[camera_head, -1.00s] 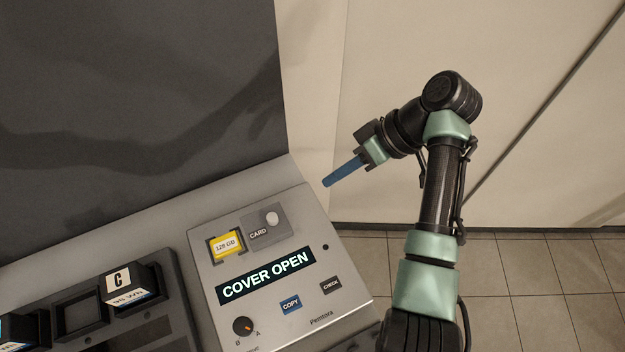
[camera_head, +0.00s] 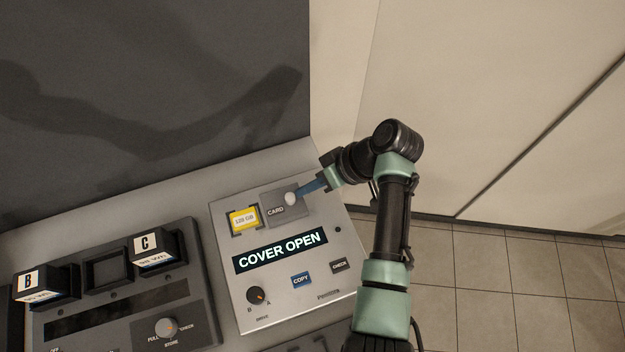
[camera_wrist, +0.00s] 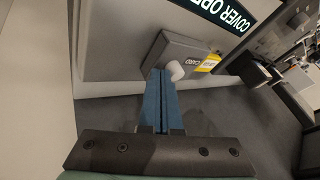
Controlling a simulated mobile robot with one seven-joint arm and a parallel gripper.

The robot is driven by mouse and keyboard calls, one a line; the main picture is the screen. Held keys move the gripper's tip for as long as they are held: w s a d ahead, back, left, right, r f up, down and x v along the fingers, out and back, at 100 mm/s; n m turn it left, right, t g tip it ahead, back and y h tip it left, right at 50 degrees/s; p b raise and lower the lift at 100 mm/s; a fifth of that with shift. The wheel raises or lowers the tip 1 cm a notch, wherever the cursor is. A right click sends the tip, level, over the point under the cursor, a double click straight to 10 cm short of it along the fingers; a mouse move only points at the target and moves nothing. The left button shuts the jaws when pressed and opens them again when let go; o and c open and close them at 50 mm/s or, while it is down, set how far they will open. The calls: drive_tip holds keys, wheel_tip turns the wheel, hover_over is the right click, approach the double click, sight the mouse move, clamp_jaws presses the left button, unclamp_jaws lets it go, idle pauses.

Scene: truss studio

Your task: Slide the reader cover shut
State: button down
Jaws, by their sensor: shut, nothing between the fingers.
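The reader cover (camera_head: 275,211) is a grey plate marked CARD with a white knob (camera_head: 290,198). It sits to the right of the slot, where a yellow card (camera_head: 243,219) lies uncovered. The display (camera_head: 281,251) reads COVER OPEN. My gripper (camera_head: 300,190) has its blue fingers shut and empty, with the tips right by the knob's right side. In the wrist view the shut fingers (camera_wrist: 157,76) point at the cover (camera_wrist: 187,60) and the knob (camera_wrist: 175,70); I cannot tell whether they touch it. The yellow card (camera_wrist: 211,62) shows beyond.
At left, a dark rack (camera_head: 120,305) holds blocks B (camera_head: 31,281) and C (camera_head: 146,245). A dark panel stands behind; floor lies open at right.

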drive_tip(key=s+a+p, duration=0.1)
drive_tip(key=a, duration=0.2)
drive_tip(key=s+a+p, duration=0.1)
drive_tip(key=a, duration=0.1)
drive_tip(key=a+p, duration=0.1)
drive_tip(key=a, duration=0.2)
drive_tip(key=shift+s+a+r+p, duration=0.15)
drive_tip(key=shift+s+a+p, duration=0.15)
drive_tip(key=shift+s+a, duration=0.2)
drive_tip(key=w+b+v, duration=0.1)
drive_tip(key=b+v, duration=0.1)
drive_tip(key=v, duration=1.1)
drive_tip(key=shift+s, duration=0.4)
